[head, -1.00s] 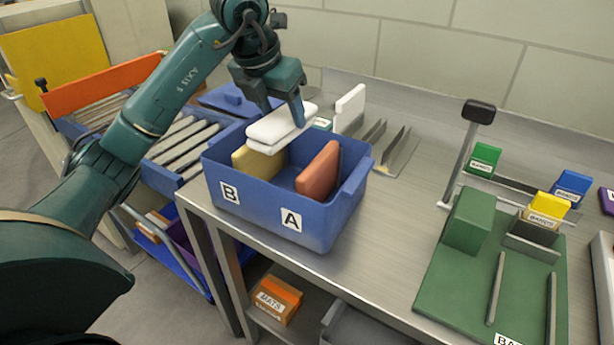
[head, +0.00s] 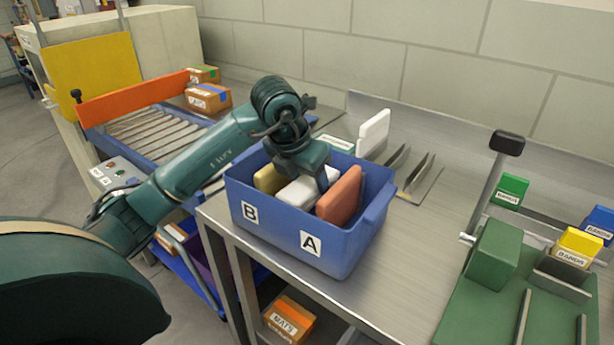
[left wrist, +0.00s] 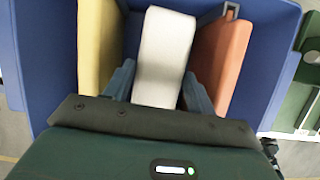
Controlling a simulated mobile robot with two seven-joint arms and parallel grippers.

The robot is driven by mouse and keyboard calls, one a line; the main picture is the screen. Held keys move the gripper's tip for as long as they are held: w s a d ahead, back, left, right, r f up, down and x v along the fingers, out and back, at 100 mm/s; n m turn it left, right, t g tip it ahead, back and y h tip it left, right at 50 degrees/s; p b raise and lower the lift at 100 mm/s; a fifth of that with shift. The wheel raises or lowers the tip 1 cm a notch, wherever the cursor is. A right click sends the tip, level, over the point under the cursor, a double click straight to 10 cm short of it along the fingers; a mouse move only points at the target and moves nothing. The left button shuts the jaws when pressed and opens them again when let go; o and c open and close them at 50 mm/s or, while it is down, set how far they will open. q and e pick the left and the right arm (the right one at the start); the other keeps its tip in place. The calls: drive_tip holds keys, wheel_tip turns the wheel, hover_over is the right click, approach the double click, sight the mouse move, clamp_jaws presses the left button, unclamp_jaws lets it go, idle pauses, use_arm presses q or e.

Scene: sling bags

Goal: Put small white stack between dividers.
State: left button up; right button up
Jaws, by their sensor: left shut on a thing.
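The small white stack (head: 297,190) is inside the blue tote (head: 275,232), marked B and A. It sits between the yellow divider (head: 268,179) and the orange-red divider (head: 340,196). My left gripper (head: 317,178) reaches down into the tote and is shut on the white stack. In the left wrist view the white stack (left wrist: 165,50) lies between the fingers, with the yellow divider (left wrist: 97,45) to the left and the orange-red divider (left wrist: 220,55) to the right. The stack's underside is hidden, so I cannot tell whether it touches the tote floor. My right gripper is not in view.
A white upright block (head: 373,131) and metal plates (head: 412,168) stand on the bench behind the tote. A green fixture (head: 480,300) with a yellow box (head: 579,246) is at the right. A roller conveyor (head: 150,130) lies at the left. Bare bench is right of the tote.

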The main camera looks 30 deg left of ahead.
use_arm(q)
drive_tip(key=shift+f+b, duration=0.4)
drive_tip(key=shift+f, duration=0.15)
drive_tip(key=shift+f, duration=0.1)
drive_tip(key=o, duration=1)
drive_tip(key=shift+o, duration=0.2)
